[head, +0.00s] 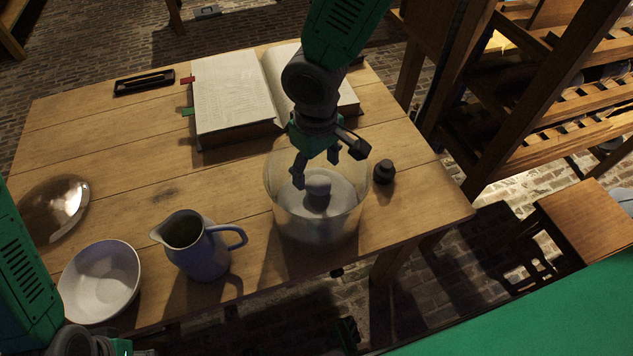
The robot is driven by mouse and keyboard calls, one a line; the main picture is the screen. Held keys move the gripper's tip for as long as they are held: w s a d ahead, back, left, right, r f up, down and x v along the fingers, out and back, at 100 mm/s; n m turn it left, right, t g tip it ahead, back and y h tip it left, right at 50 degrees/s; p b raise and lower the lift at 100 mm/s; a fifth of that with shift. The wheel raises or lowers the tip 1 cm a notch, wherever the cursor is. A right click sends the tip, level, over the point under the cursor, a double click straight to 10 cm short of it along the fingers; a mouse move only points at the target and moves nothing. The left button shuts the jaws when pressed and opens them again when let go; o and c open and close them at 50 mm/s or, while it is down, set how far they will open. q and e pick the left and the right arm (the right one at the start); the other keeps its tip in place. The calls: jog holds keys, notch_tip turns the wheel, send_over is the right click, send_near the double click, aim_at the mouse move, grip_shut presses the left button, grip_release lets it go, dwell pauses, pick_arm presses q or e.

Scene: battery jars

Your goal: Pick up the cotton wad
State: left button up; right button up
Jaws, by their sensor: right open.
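A wide clear glass jar (281,212) stands near the table's right front. Inside it is a rounded grey lump (317,186) with paler material around its base. I cannot tell for sure which of this is the cotton wad; nothing else in view looks like one. My right gripper (328,166) comes down from the top, open and empty. Its fingers are spread at the jar's mouth, above the lump and apart from it. My left arm is at the lower left corner; only a bit of its gripper (118,348) shows there, and its fingers cannot be made out.
A small dark stoppered bottle or weight (384,172) stands right of the jar. A blue-grey pitcher (204,250) and white bowl (101,283) are at the left front. A shiny metal dish (54,207) is at the left. An open book (232,92) and dark pen tray (144,82) lie behind.

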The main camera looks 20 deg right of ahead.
aim_at(318, 180)
jog(key=f, duration=0.5)
jog(key=shift+w+d+f, duration=0.1)
jog(key=shift+w+d, duration=0.15)
jog(key=c, duration=0.9)
notch_tip(318, 180, up, 10)
jog(key=shift+r+p, duration=0.1)
jog(key=shift+p, duration=0.2)
jog(key=shift+o, duration=1)
jog(key=c, duration=0.4)
jog(key=shift+c, duration=0.3)
